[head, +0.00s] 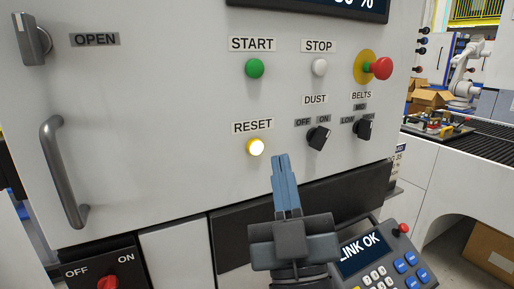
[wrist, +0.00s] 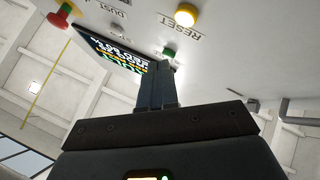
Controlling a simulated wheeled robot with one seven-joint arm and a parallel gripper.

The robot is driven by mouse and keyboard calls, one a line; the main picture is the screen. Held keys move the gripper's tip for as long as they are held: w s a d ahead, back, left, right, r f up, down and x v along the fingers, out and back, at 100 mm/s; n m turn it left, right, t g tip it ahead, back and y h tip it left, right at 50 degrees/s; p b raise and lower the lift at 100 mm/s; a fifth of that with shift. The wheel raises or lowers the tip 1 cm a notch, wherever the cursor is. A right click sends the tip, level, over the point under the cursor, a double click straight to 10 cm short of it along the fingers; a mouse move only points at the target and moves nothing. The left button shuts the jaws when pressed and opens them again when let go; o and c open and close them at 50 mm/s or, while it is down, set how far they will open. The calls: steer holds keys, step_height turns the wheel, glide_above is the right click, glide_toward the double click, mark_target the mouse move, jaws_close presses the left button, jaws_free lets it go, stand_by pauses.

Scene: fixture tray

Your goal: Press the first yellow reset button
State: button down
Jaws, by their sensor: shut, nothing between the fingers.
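The reset button (head: 256,147) is a small round knob with a yellow ring and a bright, whitish lit centre, below the RESET label on the white panel. In the wrist view the yellow reset button (wrist: 185,15) is at the top, beside its label. My gripper (head: 281,158) is shut and empty, its blue-grey fingers pointing up toward the panel. In the head view the fingertips appear just right of and slightly below the button. In the wrist view the fingertips (wrist: 167,66) are below the button in the picture, with a visible gap.
A green start button (head: 254,68), a white stop button (head: 320,67) and a red emergency knob (head: 381,68) are above. Dust (head: 319,138) and belts (head: 366,129) dials stick out to the right. A door handle (head: 63,172) is left. A keypad unit (head: 385,262) stands low right.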

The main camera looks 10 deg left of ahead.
mark_target(258, 126)
steer(key=shift+w+a, duration=0.6)
steer(key=shift+w, duration=0.25)
steer(key=shift+w+a, duration=0.55)
steer(key=shift+w, duration=0.25)
steer(key=shift+w+a+p, duration=0.1)
steer(key=shift+w+p, duration=0.05)
steer(key=shift+p, duration=0.15)
stand_by(0.6)
steer(key=shift+w+a, duration=0.15)
steer(key=shift+w, duration=0.05)
steer(key=shift+w+a, duration=0.25)
steer(key=shift+w, duration=0.15)
stand_by(0.9)
steer(key=shift+s+d+p, duration=0.1)
steer(key=shift+s+p, duration=0.05)
steer(key=shift+p, duration=0.15)
steer(key=shift+s+d, duration=0.4)
steer(key=shift+s, duration=0.2)
steer(key=shift+d, duration=0.1)
steer(key=s+d, duration=0.1)
steer(key=s, duration=0.1)
steer(key=s+d+p, duration=0.1)
steer(key=s, duration=0.1)
steer(key=shift+d, duration=0.3)
